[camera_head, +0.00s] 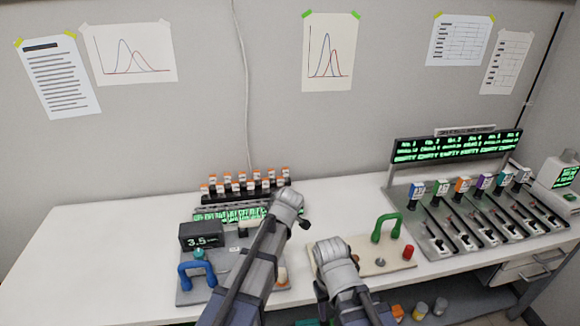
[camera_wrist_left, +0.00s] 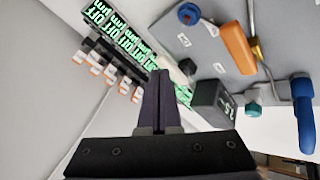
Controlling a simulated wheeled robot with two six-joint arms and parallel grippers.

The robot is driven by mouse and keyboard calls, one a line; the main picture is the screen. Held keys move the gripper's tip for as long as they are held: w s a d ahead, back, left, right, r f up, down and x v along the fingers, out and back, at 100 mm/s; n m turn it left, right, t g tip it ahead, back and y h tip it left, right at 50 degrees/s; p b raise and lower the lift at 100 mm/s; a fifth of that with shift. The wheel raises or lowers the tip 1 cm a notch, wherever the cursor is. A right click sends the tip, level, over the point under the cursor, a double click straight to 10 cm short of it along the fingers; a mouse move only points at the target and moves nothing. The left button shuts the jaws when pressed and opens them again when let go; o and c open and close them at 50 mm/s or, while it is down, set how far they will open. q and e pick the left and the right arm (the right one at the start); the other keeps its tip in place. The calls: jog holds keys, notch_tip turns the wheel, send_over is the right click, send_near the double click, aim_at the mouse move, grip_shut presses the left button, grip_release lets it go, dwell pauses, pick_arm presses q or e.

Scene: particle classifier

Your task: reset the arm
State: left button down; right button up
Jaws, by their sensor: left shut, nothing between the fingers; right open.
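My left gripper (camera_wrist_left: 163,100) is shut and empty in the left wrist view, its dark fingers together in front of the grey panel. In the head view its fingers are hidden or unclear around the end of my left arm. My right gripper (camera_head: 314,246) is open near the left edge of the beige board, mostly hidden by its own wrist. The beige board (camera_head: 404,250) carries a green handle (camera_head: 378,227) and a red knob (camera_head: 408,252). The grey panel (camera_wrist_left: 212,45) carries a blue handle (camera_wrist_left: 303,115), an orange bar (camera_wrist_left: 238,48) and a black display box (camera_wrist_left: 213,104).
A rack of orange-capped tubes (camera_head: 235,197) stands behind the grey panel, with green displays in front. A row of slotted stations (camera_head: 474,221) under a green display board (camera_head: 456,147) is at the right. The white table (camera_head: 110,255) is clear at the left.

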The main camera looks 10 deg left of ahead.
pick_arm(q)
jog(key=s+d+f+m+g, duration=0.1)
jog(key=s+m, duration=0.1)
jog(key=s, duration=0.2)
jog(key=s+d+f+m+g, duration=0.1)
jog(key=s+m, duration=0.2)
jog(key=s, duration=0.2)
jog(key=s+d+f+m+g+h, duration=0.1)
jog(key=s+m, duration=0.2)
jog(key=s, duration=0.1)
jog(key=shift+s+d, duration=0.3)
jog(key=shift+d, duration=0.1)
jog(key=s+d+f+m+g+h, duration=0.1)
jog(key=s+d+m+g, duration=0.2)
jog(key=s+m, duration=0.7)
jog(key=s, duration=0.4)
jog(key=shift+f+g, duration=0.15)
jog(key=shift+g, duration=0.25)
